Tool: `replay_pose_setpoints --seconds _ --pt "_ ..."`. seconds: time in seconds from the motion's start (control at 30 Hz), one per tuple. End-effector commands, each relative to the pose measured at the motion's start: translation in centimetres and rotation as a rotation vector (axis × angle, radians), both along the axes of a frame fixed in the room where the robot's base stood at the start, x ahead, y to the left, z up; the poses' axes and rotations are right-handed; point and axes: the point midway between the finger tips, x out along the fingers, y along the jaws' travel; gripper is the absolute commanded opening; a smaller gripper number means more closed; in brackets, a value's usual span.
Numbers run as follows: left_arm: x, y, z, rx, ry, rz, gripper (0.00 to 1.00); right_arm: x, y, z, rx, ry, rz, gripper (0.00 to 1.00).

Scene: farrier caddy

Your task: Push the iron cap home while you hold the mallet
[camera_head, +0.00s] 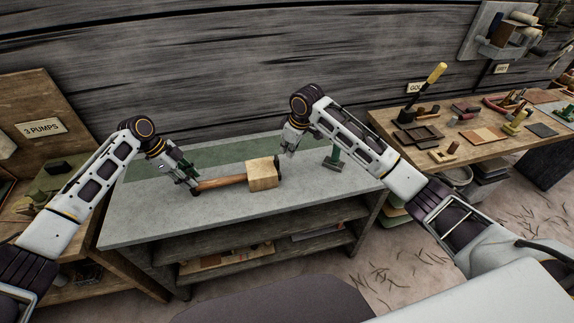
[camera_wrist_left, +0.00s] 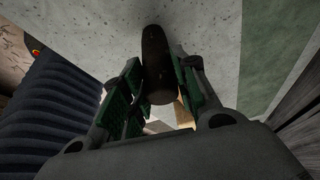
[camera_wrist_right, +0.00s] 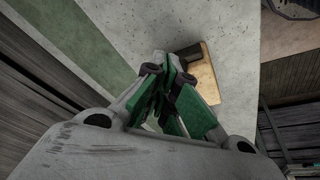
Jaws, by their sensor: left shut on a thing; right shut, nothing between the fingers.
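The mallet has a pale wooden block head (camera_head: 263,174) and a brown handle (camera_head: 222,183), lying level over the grey bench top. My left gripper (camera_head: 192,184) is shut on the handle near its end; the dark handle end (camera_wrist_left: 157,62) shows between its fingers in the left wrist view. A dark piece, which looks like the iron cap (camera_head: 279,164), is at the right end of the head. It also shows in the right wrist view (camera_wrist_right: 188,53) against the wooden head (camera_wrist_right: 206,82); I cannot tell how far on it sits. My right gripper (camera_head: 290,150) is shut and empty, above and just behind the cap.
The front of the bench top (camera_head: 150,205) is clear. A side table (camera_head: 480,150) at right holds several small tools and trays. A plank wall stands behind.

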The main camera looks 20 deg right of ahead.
Motion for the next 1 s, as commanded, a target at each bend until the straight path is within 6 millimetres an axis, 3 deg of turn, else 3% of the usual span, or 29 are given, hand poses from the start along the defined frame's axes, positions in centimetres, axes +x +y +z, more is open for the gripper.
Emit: replay_pose_setpoints --seconds 0.43,1.0 --pt "-0.1 0.0 -0.2 0.003 0.003 0.000 0.00 0.0 -0.8 2.5 -0.001 -0.001 -0.001 0.00" --pt "-0.1 0.0 -0.2 0.001 0.002 0.000 0.00 0.0 -0.8 2.8 -0.001 -0.001 0.000 0.00"
